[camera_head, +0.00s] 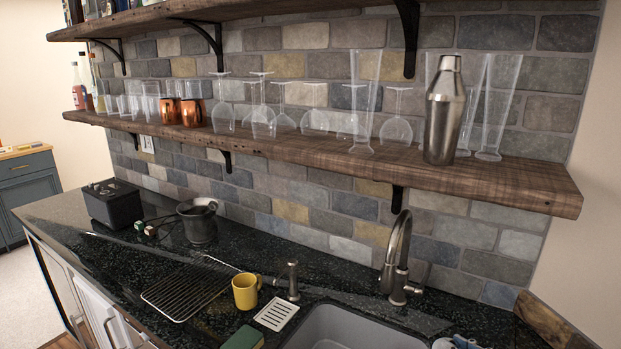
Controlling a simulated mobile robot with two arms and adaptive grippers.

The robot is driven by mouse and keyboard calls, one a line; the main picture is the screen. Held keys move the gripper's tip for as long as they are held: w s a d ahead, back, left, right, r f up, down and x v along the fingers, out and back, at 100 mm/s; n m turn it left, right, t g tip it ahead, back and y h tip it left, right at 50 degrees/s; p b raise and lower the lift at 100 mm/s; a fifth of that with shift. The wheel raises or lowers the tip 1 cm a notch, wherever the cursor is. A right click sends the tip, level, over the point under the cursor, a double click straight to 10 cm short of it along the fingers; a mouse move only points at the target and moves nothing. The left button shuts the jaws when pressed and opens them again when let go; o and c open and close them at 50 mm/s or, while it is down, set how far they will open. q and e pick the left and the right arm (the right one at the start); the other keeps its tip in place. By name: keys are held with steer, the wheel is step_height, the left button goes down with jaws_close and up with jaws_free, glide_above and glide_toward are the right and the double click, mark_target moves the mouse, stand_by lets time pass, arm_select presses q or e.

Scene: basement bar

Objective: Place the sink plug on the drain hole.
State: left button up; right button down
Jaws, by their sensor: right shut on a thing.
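The grey sink (350,327) is set in the dark counter at the bottom of the picture. Only its back part shows, and its drain hole is out of view. My right gripper (463,342) shows only as a small part at the bottom edge, right of the sink and below the faucet. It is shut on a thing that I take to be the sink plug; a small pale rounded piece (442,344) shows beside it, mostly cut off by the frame. My left gripper is not in view.
A metal faucet (398,262) rises behind the sink. Left of the sink are a slotted white tray (277,314), a soap dispenser (292,281), a yellow mug (245,293), a green sponge (243,339) and a wire rack (178,296). A wooden shelf (330,152) with glasses hangs above.

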steer(key=s+a+n+g+y+b, duration=0.1)
steer(key=s+a+n+g+y, duration=0.4)
steer(key=s+a+n+y, duration=0.2)
steer(key=s+a, duration=0.2)
steer(key=s, duration=0.2)
steer(key=shift+s+a+r+b, duration=0.3)
steer(key=shift+s+a+b, duration=0.05)
steer(key=shift+b, duration=0.05)
steer(key=shift+f, duration=0.1)
steer(key=shift+d, duration=0.1)
